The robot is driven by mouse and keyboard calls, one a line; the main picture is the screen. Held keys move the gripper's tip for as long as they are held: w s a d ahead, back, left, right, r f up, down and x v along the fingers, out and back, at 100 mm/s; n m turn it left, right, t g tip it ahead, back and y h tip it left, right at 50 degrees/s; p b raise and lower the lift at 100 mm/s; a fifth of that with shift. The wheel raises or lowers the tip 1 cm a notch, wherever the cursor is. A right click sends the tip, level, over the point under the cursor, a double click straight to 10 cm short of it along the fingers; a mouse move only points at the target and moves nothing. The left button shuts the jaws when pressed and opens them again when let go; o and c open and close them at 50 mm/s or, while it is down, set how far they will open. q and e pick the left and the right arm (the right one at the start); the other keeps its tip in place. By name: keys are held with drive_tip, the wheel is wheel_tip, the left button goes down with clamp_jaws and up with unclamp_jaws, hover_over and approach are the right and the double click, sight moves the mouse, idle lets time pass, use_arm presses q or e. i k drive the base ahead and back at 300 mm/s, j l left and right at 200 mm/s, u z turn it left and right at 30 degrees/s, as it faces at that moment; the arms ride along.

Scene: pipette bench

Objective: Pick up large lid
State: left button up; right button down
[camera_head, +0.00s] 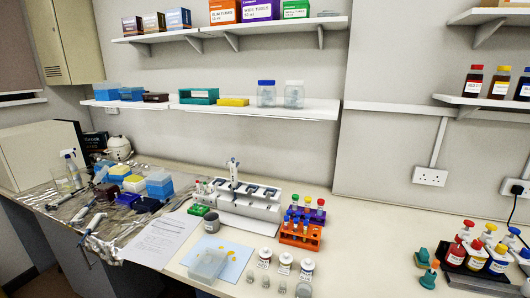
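No loose part stands out clearly as the large lid, and I cannot tell which piece it is. A translucent rectangular box (208,263) rests on a pale blue sheet (238,252) at the front of the bench; I cannot tell whether a lid is on it. Three small labelled jars (284,264) with pale caps stand to its right, with several smaller clear vials in front of them. Two large clear jars, one with a blue lid (266,83) and one with a white lid (294,83), stand on the lower shelf. I see neither gripper.
A white pipette stand (245,208) and an orange tube rack (301,236) stand behind the box. Foil with blue boxes and tools covers the left bench. Coloured bottles (478,255) stand at far right. Bare bench (365,240) lies between.

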sight(210, 263)
drive_tip(key=i+j+u, duration=0.15)
drive_tip(key=j, duration=0.45)
drive_tip(key=i+j+u, duration=0.2)
drive_tip(key=j, duration=0.35)
drive_tip(key=i+j+u, duration=0.15)
drive_tip(key=i+j, duration=0.2)
drive_tip(key=j, duration=0.2)
drive_tip(key=i+j+u, duration=0.15)
drive_tip(key=j, duration=0.35)
drive_tip(key=i+j+u, duration=0.2)
drive_tip(key=i+j, duration=0.25)
drive_tip(key=z, duration=2.3)
